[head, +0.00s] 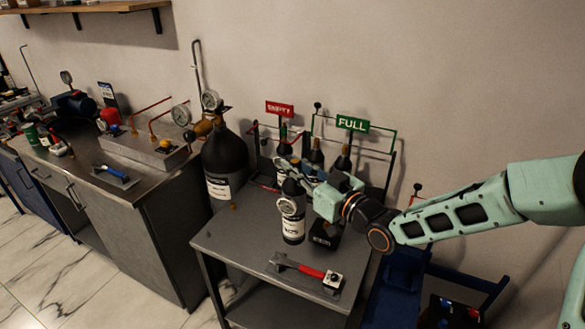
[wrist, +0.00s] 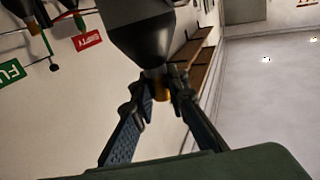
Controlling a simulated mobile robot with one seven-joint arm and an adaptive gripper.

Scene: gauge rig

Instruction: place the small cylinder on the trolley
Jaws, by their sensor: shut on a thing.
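The small cylinder (head: 293,222) is black with a white label and has a round gauge near its top. My gripper (head: 292,172) is shut on its upper end, over the grey table. I cannot tell whether its base touches the tabletop. In the wrist view my gripper's fingers (wrist: 163,75) close around the brass-coloured neck of the dark cylinder (wrist: 146,42). A blue frame (head: 398,282), which may be the trolley, stands right of the grey table, partly behind my arm.
The grey table (head: 228,240) carries a red-handled tool (head: 310,271) at its front and a dark block (head: 325,235). Several dark cylinders stand behind, by the EMPTY sign (head: 279,109) and FULL sign (head: 352,123). A large black cylinder (head: 224,160) stands at the left.

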